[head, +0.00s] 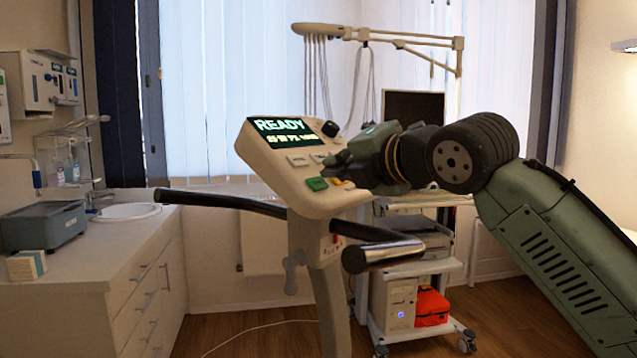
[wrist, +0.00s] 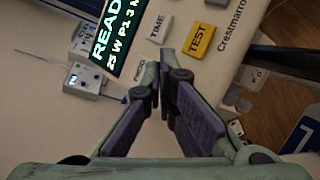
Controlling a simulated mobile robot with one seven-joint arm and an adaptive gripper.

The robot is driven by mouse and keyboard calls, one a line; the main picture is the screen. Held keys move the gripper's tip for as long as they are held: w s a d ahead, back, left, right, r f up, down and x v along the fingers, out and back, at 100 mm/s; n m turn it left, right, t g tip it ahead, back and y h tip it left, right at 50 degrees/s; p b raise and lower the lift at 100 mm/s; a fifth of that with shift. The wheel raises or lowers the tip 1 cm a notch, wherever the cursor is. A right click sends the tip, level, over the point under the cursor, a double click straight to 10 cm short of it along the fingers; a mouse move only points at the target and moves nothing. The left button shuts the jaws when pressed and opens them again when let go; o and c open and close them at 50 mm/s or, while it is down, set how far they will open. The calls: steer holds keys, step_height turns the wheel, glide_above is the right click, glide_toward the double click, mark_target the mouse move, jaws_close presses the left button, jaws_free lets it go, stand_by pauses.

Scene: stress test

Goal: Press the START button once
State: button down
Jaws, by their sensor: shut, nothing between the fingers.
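The console (head: 290,165) of an exercise machine stands upright in the middle of the head view. Its lit screen (head: 283,130) reads READY; it also shows in the wrist view (wrist: 118,30). A green button (head: 317,184) sits low on the panel beside a yellow button (head: 342,182). In the wrist view the yellow button (wrist: 199,40) reads TEST. I cannot read the green button's label, and it does not show in the wrist view. My gripper (head: 330,161) is shut and empty over the panel's right side. In the wrist view its fingertips (wrist: 163,75) meet below the TIME button (wrist: 159,28).
A dark knob (head: 330,129) and grey buttons (head: 298,161) share the panel. Black handlebars (head: 225,202) reach out left and right below the console. A wheeled cart (head: 400,290) stands behind, and a counter (head: 110,250) is at left.

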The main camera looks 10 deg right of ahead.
steer(key=shift+f, duration=0.1)
stand_by(0.7)
steer(key=shift+w+a+f, duration=0.15)
steer(key=shift+w+f, duration=0.05)
steer(key=shift+f, duration=0.05)
steer(key=shift+w+a+f, duration=0.15)
steer(key=shift+f, duration=0.15)
stand_by(0.9)
steer(key=shift+r, duration=0.1)
steer(key=shift+s+d+r+p, duration=0.25)
steer(key=shift+s+r+p, duration=0.1)
steer(key=shift+r+p, duration=0.15)
steer(key=shift+s+d+r+p, duration=0.35)
steer(key=shift+s+r+p, duration=0.1)
steer(key=shift+r, duration=0.2)
steer(key=shift+s+d+r+p, duration=0.35)
steer(key=shift+r+p, duration=0.05)
steer(key=shift+r, duration=0.3)
steer(key=shift+s+d+r+p, duration=0.35)
steer(key=shift+s+r+p, duration=0.1)
steer(key=shift+r, duration=0.2)
